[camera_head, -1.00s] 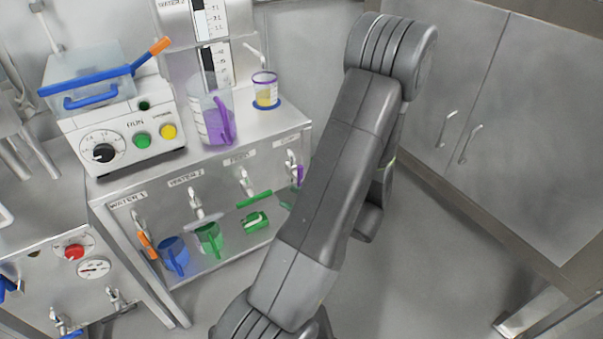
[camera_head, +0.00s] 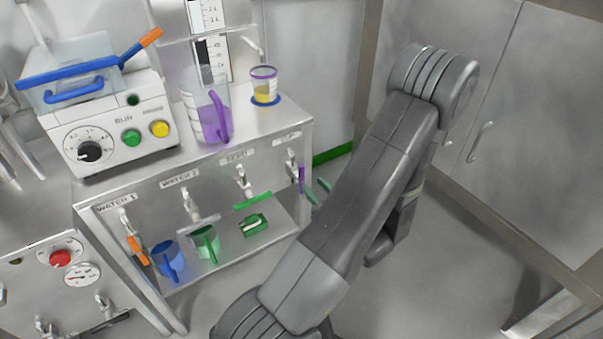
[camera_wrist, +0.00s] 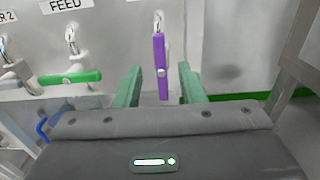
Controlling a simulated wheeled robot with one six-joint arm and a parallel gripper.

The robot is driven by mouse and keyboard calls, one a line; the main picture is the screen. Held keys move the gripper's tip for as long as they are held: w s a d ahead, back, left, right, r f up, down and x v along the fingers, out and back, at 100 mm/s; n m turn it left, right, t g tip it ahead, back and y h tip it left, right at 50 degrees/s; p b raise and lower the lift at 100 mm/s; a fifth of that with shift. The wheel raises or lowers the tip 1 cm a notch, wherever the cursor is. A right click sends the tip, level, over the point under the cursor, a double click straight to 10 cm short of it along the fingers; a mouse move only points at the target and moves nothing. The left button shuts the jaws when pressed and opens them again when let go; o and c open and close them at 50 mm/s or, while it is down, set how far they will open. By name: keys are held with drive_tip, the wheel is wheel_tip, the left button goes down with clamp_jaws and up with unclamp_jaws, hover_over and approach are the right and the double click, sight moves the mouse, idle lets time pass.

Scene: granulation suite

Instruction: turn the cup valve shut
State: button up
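The cup valve (camera_head: 301,178) is the rightmost tap on the steel cabinet front, under the CUP label, with a purple bar handle. In the wrist view the purple handle (camera_wrist: 161,60) hangs vertical, in line with the gap between my two green fingers. My gripper (camera_head: 316,189) is open, its fingertips close to the handle in the head view. In the wrist view my gripper (camera_wrist: 161,80) shows a finger on each side of the handle, with clear space to both. Whether the handle lies between the fingertips or just beyond them I cannot tell.
The feed valve (camera_head: 252,200) has a level green handle left of the cup valve. The water 2 valve (camera_head: 199,221) and the orange-handled water 1 valve (camera_head: 137,250) are further left. Blue (camera_head: 167,258) and green (camera_head: 206,243) jugs stand below. Floor to the right is open.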

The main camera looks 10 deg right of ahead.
sight(303, 174)
drive_tip(key=x, duration=0.7)
drive_tip(key=shift+w+a, duration=0.1)
drive_tip(key=shift+w, duration=0.2)
clamp_jaws()
